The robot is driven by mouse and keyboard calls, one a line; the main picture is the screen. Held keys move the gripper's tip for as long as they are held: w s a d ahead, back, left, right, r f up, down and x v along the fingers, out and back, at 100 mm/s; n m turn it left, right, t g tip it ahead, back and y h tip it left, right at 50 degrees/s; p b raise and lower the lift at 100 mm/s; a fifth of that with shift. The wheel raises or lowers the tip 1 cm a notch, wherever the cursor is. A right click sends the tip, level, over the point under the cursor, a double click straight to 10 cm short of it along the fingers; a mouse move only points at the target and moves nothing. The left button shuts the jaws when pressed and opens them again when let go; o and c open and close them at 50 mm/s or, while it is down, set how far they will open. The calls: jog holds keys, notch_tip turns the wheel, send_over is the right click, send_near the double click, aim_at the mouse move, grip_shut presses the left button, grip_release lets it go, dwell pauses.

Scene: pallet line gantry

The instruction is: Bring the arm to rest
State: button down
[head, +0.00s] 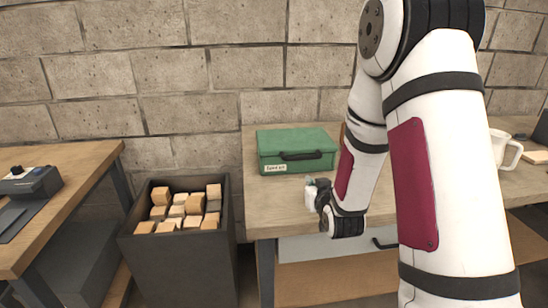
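My arm reaches in from the right of the head view, over the front of the wooden worktable (290,213). Its dark wrist end (343,223) hangs near the table's front edge, in front of and a little right of the green toolbox (290,153). The fingers of my gripper cannot be made out, so its opening is unclear. A small whitish and grey-green piece (312,192) shows just left of the wrist; I cannot tell whether it is part of my gripper or a separate thing.
A dark bin (182,259) of wooden blocks (178,211) stands left of the table. Another wooden bench (72,165) with a dark device (30,182) is at far left. A white mug (499,149) stands at right, partly behind my arm. A block wall closes the back.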

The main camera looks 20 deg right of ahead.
jog(key=s+a+r+n+g+y+p, duration=0.15)
jog(key=s+a+r+g+p, duration=0.4)
jog(key=s+r, duration=0.75)
jog(key=s+a+r+g, duration=0.2)
jog(key=s+a+r, duration=0.1)
jog(key=s, duration=0.9)
jog(key=s+a+r+g+y+p, duration=0.1)
jog(key=s+a+r, duration=0.3)
jog(key=s, duration=0.9)
jog(key=shift+r+n+g, duration=0.45)
jog(key=shift+r+g, duration=0.1)
jog(key=shift+r, duration=0.2)
jog(key=shift+a+y, duration=0.1)
jog(key=shift+y, duration=0.15)
